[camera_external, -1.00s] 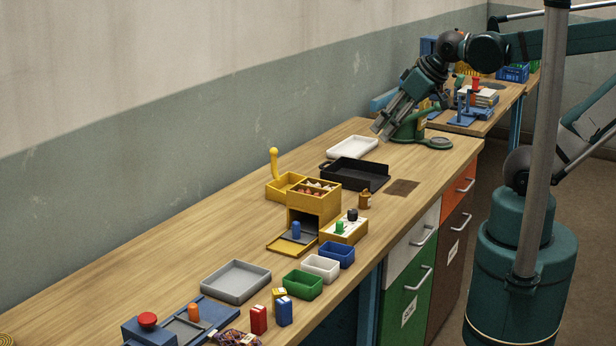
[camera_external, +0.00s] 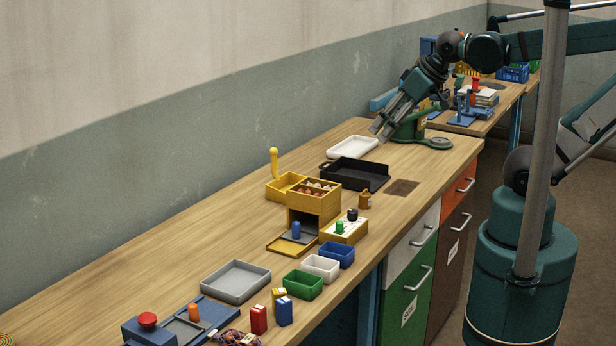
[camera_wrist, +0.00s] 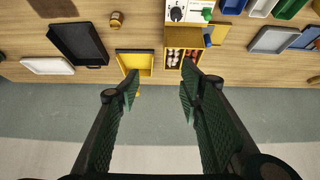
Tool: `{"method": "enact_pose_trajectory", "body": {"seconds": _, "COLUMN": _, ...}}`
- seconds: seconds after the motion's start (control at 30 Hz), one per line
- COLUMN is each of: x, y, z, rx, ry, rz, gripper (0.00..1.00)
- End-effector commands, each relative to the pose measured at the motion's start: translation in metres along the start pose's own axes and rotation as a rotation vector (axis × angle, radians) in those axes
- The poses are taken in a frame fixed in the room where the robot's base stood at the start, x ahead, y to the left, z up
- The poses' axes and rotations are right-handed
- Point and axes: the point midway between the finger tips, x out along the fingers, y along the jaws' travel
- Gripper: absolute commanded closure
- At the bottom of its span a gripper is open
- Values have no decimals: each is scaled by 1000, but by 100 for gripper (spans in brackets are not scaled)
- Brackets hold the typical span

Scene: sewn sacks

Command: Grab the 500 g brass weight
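A small brass-coloured weight (camera_external: 364,200) with a narrower top stands on the bench, just in front of the black tray in the external view. It also shows near the top of the wrist view (camera_wrist: 117,20), left of centre. Its marking is too small to read. My gripper (camera_external: 381,133) hangs above the far part of the bench, beyond the weight and well apart from it. In the wrist view my gripper (camera_wrist: 158,90) has its two green-padded fingers spread wide with nothing between them.
A black tray (camera_external: 352,183) and a white tray (camera_external: 340,152) lie near the weight. A yellow box (camera_external: 312,207) with compartments stands to its left. A green stand (camera_external: 436,143) is close to my gripper. A dark flat patch (camera_external: 402,187) lies right of the weight.

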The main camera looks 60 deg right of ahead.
Motion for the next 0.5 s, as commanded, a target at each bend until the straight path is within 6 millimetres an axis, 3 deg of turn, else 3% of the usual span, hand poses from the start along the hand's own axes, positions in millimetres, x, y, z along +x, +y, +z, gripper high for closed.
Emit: {"method": "enact_pose_trajectory", "body": {"seconds": 0.5, "x": 7, "y": 2, "z": 2, "rx": 46, "ry": -8, "rz": -6, "gripper": 59}}
